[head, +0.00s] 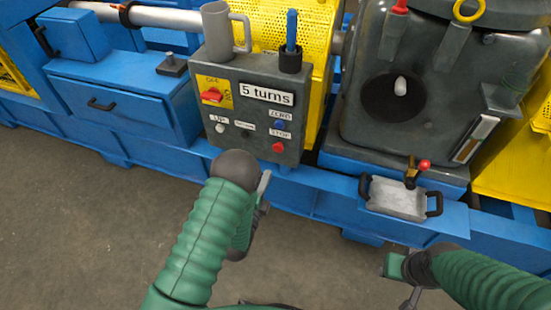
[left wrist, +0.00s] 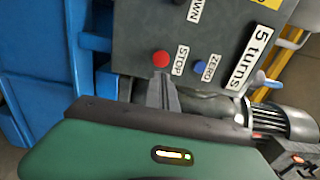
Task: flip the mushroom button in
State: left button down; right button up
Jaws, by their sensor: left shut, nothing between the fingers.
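The red mushroom button (head: 278,147) sits at the lower right of a grey control box (head: 262,72), beside a STOP label. In the left wrist view the red button (left wrist: 161,59) shows just beyond my fingertips. My left gripper (head: 265,175) is below and in front of the box, with its fingers pointing up toward the panel. In the left wrist view its fingers (left wrist: 161,78) are together and empty, lined up with the button; I cannot tell whether they touch it. My right gripper (head: 396,266) is low at the right, far from the box, its fingers mostly hidden.
A blue ZERO button (head: 279,125) is just above the red one. A white button (head: 220,128) and a red rotary switch (head: 212,95) are to the left. A grey mug (head: 217,35) stands on the box. A metal tray (head: 397,198) lies to the right.

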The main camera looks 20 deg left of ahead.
aim_at(278, 150)
pick_arm(q)
jog(key=w+b, duration=0.2)
jog(key=w, duration=0.6)
jog(key=shift+w+f, duration=0.2)
jog(key=shift+w+b, duration=0.35)
jog(key=shift+w, duration=0.05)
jog(key=shift+w+d+r, duration=0.1)
jog(key=shift+w+r, duration=0.05)
jog(key=shift+w, duration=0.1)
